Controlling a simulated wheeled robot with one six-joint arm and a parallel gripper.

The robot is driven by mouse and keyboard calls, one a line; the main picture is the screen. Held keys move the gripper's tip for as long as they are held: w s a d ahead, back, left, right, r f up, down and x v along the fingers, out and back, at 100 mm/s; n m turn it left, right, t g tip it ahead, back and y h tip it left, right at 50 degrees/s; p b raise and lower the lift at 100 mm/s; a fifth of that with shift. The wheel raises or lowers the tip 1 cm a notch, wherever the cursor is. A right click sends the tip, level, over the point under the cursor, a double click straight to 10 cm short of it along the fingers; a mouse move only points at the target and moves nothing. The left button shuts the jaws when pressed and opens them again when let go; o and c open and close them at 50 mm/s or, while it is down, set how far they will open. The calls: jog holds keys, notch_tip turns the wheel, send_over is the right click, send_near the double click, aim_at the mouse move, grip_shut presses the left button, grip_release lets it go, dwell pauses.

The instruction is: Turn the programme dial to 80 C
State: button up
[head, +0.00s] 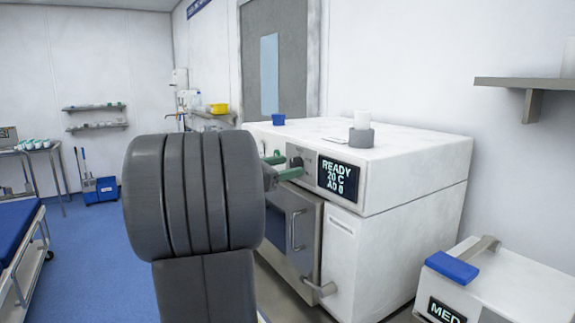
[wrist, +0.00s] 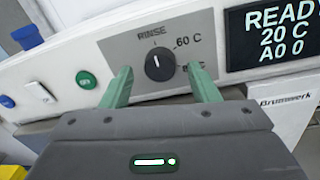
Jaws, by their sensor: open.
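The programme dial (wrist: 160,64) is a round black knob on a grey panel, and its white mark points up, toward the RINSE label (wrist: 153,34). The 60 C label (wrist: 188,41) is at its upper right. A lower label at its right is partly hidden by a green finger. In the head view the dial (head: 296,162) shows just beyond the fingers. My gripper (wrist: 160,70) is open, with one green finger on each side of the dial and visible gaps to it. My gripper (head: 283,167) also shows in the head view, partly hidden by my arm.
The display (wrist: 274,36) beside the dial reads READY, 20 C, A0 0. A green button (wrist: 86,79) and a blue button (wrist: 7,101) sit left of the dial. Below the panel is a steel door with a handle (head: 297,231). A white device (head: 500,285) stands at the lower right.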

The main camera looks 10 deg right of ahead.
jog(key=shift+w+d, duration=0.2)
jog(key=shift+d, duration=0.25)
jog(key=c, duration=1)
